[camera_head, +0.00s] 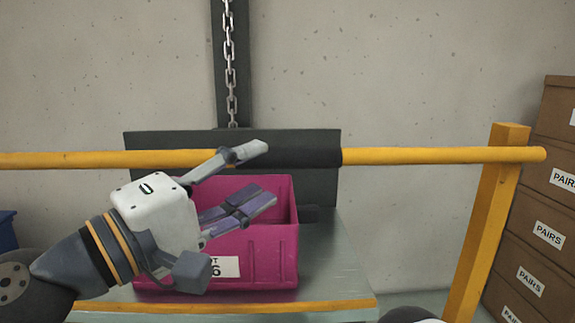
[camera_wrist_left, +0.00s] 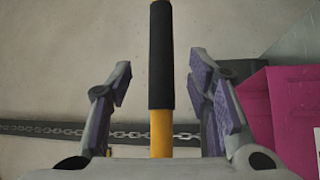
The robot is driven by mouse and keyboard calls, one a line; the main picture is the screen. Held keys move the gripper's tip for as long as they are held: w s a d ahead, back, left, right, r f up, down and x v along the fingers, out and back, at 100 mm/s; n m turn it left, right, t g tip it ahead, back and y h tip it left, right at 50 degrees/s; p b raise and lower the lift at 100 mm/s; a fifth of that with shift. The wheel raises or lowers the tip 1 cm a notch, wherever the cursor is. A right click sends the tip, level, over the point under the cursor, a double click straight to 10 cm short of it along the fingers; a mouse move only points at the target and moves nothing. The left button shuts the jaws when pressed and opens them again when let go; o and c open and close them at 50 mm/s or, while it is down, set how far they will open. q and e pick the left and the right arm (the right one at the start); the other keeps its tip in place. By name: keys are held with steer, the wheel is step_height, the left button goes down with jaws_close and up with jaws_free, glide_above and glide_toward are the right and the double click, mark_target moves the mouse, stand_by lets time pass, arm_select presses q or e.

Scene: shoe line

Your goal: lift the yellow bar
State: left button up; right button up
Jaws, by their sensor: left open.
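The yellow bar (camera_head: 430,155) runs level across the head view, with a black sleeve (camera_head: 300,152) around its middle. Its right end rests at the top of a yellow post (camera_head: 487,215). My left gripper (camera_head: 268,173) is open in front of the bar, at the left part of the sleeve. In the left wrist view the yellow bar (camera_wrist_left: 161,132) and its black sleeve (camera_wrist_left: 161,60) run between the two spread fingers of my left gripper (camera_wrist_left: 165,85), with a gap on each side. Neither finger touches it there. My right gripper is not seen.
A magenta bin (camera_head: 262,255) stands on a grey metal table (camera_head: 335,265) below the bar, partly hidden by my left gripper. A chain (camera_head: 230,70) hangs on a dark upright behind. Brown boxes (camera_head: 535,235) are stacked at the right. A blue container (camera_head: 7,230) shows at the left edge.

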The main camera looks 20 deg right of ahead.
mark_target(279, 163)
arm_select(q)
steer(key=x, duration=0.8)
steer(key=shift+f+p, duration=0.1)
steer(key=shift+p, duration=0.25)
jaws_close()
